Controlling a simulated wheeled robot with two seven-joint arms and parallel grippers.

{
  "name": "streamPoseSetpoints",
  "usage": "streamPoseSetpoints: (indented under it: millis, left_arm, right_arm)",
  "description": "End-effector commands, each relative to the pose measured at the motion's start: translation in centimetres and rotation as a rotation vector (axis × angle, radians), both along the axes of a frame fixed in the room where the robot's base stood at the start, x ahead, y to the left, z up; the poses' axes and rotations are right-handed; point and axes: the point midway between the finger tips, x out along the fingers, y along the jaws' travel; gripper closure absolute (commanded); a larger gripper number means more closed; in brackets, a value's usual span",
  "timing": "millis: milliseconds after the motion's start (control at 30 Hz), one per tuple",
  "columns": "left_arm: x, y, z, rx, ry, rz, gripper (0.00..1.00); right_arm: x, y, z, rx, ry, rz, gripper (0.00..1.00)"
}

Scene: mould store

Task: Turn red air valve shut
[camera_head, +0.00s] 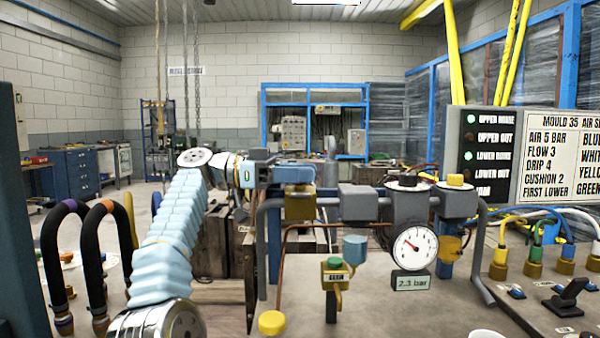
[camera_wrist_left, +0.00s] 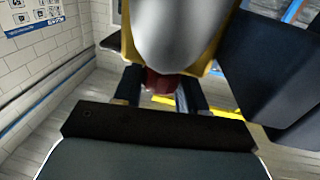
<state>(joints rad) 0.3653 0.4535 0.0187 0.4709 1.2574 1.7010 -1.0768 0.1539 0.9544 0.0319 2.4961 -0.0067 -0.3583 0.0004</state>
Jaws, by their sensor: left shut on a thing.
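My left gripper (camera_head: 278,174) reaches in from the left on its pale blue sleeved arm and is at the pipe manifold (camera_head: 358,202). In the left wrist view its two dark fingers (camera_wrist_left: 160,92) stand on either side of a dark red part (camera_wrist_left: 160,84), which looks like the red valve handle, and are shut on it. In the head view no red handle shows; the gripper seems to cover it. The handle's exact angle cannot be told. A pressure gauge (camera_head: 413,247) sits at the manifold's right, its display (camera_head: 411,283) reading 2.3 bar. My right gripper is not in view.
Black hoses (camera_head: 57,262) loop at the left. A sign board (camera_head: 556,158), coloured hoses and a black lever (camera_head: 566,299) are at the right.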

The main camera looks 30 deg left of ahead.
Motion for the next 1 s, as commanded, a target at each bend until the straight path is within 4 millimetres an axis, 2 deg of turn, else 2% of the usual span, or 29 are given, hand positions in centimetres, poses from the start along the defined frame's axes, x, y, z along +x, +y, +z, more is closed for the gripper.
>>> streamPoseSetpoints:
  millis: [267, 300, 400, 1000]
  left_arm:
    - [0.01, 0.0, 0.05, -0.001, 0.0, 0.001, 0.89]
    - [0.02, 0.01, 0.05, -0.001, 0.0, 0.001, 0.53]
    - [0.01, 0.0, 0.04, -0.001, 0.0, 0.001, 0.4]
    - [-0.1, -0.04, 0.03, 0.0, 0.001, 0.021, 0.4]
  right_arm:
    - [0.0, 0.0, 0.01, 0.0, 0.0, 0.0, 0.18]
    - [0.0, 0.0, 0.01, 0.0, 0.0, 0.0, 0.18]
    - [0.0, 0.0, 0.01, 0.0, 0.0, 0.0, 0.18]
    - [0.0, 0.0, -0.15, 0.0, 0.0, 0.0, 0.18]
